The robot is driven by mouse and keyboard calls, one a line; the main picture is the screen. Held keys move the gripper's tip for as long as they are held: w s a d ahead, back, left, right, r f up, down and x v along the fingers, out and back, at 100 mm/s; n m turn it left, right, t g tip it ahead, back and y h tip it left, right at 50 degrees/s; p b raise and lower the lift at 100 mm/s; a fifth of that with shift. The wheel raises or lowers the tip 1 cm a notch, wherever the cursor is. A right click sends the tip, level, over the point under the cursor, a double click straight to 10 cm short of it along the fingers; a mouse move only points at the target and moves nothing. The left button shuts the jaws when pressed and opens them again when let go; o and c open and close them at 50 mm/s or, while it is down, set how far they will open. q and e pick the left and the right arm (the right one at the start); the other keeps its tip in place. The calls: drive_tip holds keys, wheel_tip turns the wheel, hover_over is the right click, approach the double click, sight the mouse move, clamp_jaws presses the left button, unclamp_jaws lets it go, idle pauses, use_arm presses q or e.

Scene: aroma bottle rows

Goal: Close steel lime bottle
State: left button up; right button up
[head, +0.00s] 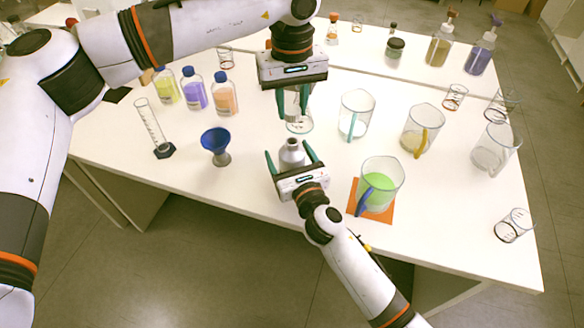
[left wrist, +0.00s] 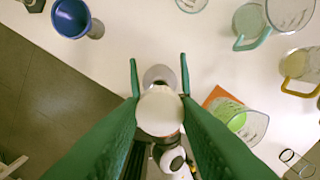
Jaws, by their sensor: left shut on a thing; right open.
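The steel bottle (head: 291,153) stands near the table's front edge, a grey metal body with a narrow neck. My right gripper (head: 291,155) is open, its green fingers on either side of the bottle with gaps visible. My left gripper (head: 293,112) is above and behind the bottle in the head view, pointing down. In the left wrist view it is shut on a pale round cap (left wrist: 160,112), which overlaps part of the steel bottle (left wrist: 158,74) beyond it. The cap is hard to make out in the head view. Whether it touches the bottle, I cannot tell.
A blue funnel (head: 215,142) stands left of the bottle. A green-filled beaker (head: 381,180) sits on an orange mat (head: 360,208) to the right. A clear glass vessel (head: 299,125) is just behind my left gripper. More beakers stand right; three coloured bottles stand back left.

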drive_tip(key=shift+c, duration=0.5)
drive_tip(key=c, duration=1.4)
use_arm(q)
hover_over(292, 141)
drive_tip(key=shift+f, duration=2.45)
drive_tip(key=shift+s+f, duration=0.1)
drive_tip(key=shift+f, duration=0.8)
drive_tip(key=shift+f, duration=0.55)
use_arm(e)
clamp_jaws()
use_arm(q)
drive_tip(key=m, duration=1.3)
